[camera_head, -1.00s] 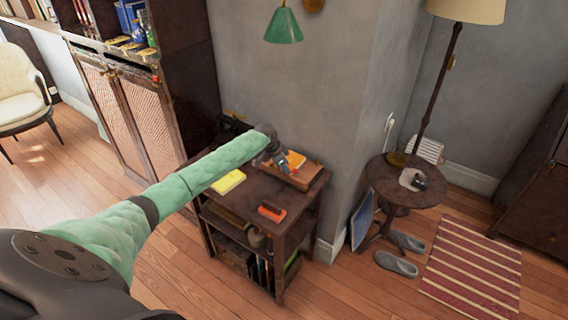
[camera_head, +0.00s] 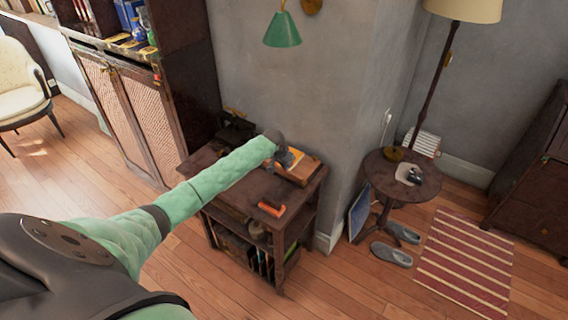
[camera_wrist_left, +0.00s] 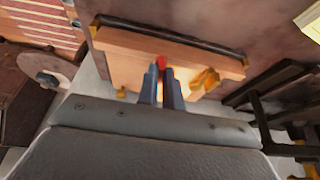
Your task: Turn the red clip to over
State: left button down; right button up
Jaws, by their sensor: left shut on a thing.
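The red clip (camera_wrist_left: 162,62) is a small red piece at the tips of my left gripper (camera_wrist_left: 161,80) in the left wrist view. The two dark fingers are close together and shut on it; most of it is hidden. It is over a light wooden tray (camera_wrist_left: 130,55) with a dark bar along one edge. In the head view my left gripper (camera_head: 288,158) is at this tray (camera_head: 307,170) on the dark side table (camera_head: 300,193). The clip cannot be made out there. My right gripper is not in view.
A yellow-orange object (camera_wrist_left: 205,80) lies on the tray beside the fingers. An orange-red object (camera_head: 271,208) lies near the side table's front edge. A grey wall (camera_head: 300,100) rises behind. A round table (camera_head: 425,183) with a lamp stands to the right.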

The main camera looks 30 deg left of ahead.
pick_arm(q)
jog(key=shift+w+r, duration=0.1)
dwell(0.3)
jog(key=c, duration=1.6)
grip_release()
jog(key=shift+o, duration=0.2)
